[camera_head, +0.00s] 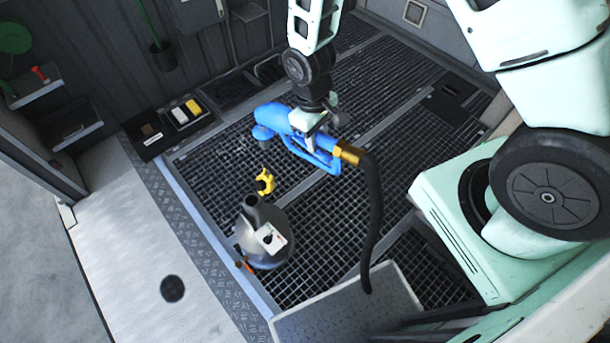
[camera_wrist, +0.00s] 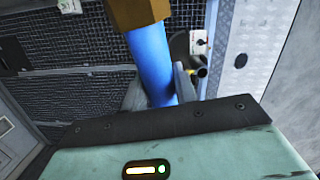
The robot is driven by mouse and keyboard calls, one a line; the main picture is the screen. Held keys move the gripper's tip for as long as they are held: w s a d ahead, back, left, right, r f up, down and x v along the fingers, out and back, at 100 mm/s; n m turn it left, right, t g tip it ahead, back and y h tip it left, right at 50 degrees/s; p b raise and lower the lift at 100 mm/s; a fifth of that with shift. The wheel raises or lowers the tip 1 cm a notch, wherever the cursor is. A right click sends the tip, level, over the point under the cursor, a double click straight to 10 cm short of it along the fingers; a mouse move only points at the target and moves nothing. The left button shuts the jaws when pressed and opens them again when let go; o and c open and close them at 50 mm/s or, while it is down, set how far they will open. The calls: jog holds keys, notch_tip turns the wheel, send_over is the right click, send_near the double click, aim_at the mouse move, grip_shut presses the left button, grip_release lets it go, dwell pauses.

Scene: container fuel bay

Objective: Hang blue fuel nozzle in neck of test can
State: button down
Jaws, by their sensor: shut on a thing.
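The blue fuel nozzle (camera_head: 272,115) with a brass collar and a black hose is held above the grated floor in the head view. My gripper (camera_head: 318,128) is shut on its blue body. In the wrist view the blue nozzle part (camera_wrist: 153,65) stands between the fingers of my gripper (camera_wrist: 160,90). The test can (camera_head: 264,238) is a dark grey can with a white label and an open neck, standing below and to the left of the nozzle, apart from it. The can also shows in the wrist view (camera_wrist: 181,45). The nozzle's spout is not clearly seen in the head view.
A yellow fitting (camera_head: 264,181) is beside the can's neck. A black tray (camera_head: 172,132) with yellow and white items lies at the back left. The black hose (camera_head: 376,210) hangs down to a grey plate (camera_head: 345,310). Wall shelves (camera_head: 65,115) stand at left.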

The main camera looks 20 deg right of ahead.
jog(key=s+a+f+n+b, duration=0.2)
jog(key=a+f+b, duration=0.1)
jog(key=f, duration=0.2)
jog(key=s+a+f+n+h+b, duration=0.1)
jog(key=s+a+f+n+b, duration=0.1)
jog(key=f+b, duration=0.2)
jog(key=shift+a+f, duration=0.4)
jog(key=shift+f, duration=0.35)
jog(key=shift+s+f+b, duration=0.1)
jog(key=shift+f+b, duration=0.2)
jog(key=shift+b, duration=0.05)
jog(key=shift+f+b, duration=0.95)
jog(key=shift+f, duration=0.55)
notch_tip(320, 180, down, 4)
jog(key=b, duration=0.3)
jog(key=shift+f, duration=0.25)
dwell(0.3)
